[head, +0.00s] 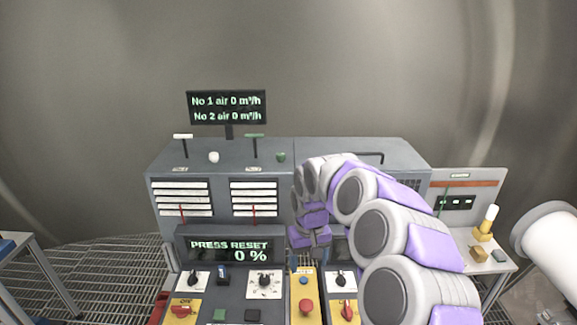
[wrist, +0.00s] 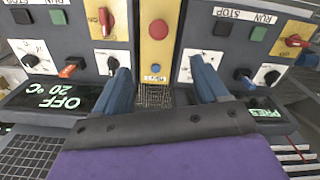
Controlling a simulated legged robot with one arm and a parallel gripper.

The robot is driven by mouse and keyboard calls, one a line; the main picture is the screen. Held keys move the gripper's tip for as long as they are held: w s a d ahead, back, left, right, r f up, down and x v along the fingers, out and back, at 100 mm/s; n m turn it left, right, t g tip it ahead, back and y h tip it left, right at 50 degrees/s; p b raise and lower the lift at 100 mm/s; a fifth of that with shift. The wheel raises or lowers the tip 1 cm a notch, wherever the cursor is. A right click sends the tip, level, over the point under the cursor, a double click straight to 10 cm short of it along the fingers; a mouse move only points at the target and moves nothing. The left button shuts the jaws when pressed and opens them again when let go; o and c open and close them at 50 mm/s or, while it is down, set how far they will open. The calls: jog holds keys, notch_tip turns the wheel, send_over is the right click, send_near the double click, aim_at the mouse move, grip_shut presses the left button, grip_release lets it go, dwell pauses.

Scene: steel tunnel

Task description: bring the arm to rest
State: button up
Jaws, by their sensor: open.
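My arm, purple and grey, reaches from the lower right of the head view to the control console (head: 166,232). My gripper (head: 309,252) hangs above the yellow centre strip (head: 303,292), its fingers mostly hidden by my arm. In the wrist view my gripper (wrist: 162,78) shows two blue fingers spread apart with nothing between them. The yellow strip with a red button (wrist: 158,30) and a blue button (wrist: 153,68) lies beyond the gap, and I cannot tell the distance. The left display (head: 230,250) reads "PRESS RESET 0 %". Another display (wrist: 60,97) reads "OFF 20 °C".
A black sign (head: 227,107) shows both air flows at 0 m³/h. Knobs and switches crowd the panels on both sides of the strip. A side table (head: 500,264) with small items stands right, beside a white cylinder (head: 555,250). Grating floor (head: 90,270) is open at left.

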jog(key=s+d+f+m+b, duration=0.1)
jog(key=s+f+b, duration=0.3)
jog(key=s, duration=0.9)
jog(key=s+d+f+g+b, duration=0.1)
jog(key=s+d+f+b, duration=0.2)
jog(key=s, duration=1)
jog(key=s+d+f+m+b, duration=0.1)
jog(key=s+f+b, duration=0.3)
jog(key=s+b, duration=0.4)
jog(key=s+d, duration=0.1)
jog(key=s, duration=0.3)
jog(key=shift+s+d+f+m+g+b, duration=0.3)
jog(key=shift+s+f+g+b, duration=0.05)
jog(key=shift+s+f+g, duration=0.05)
jog(key=shift+c, duration=0.3)
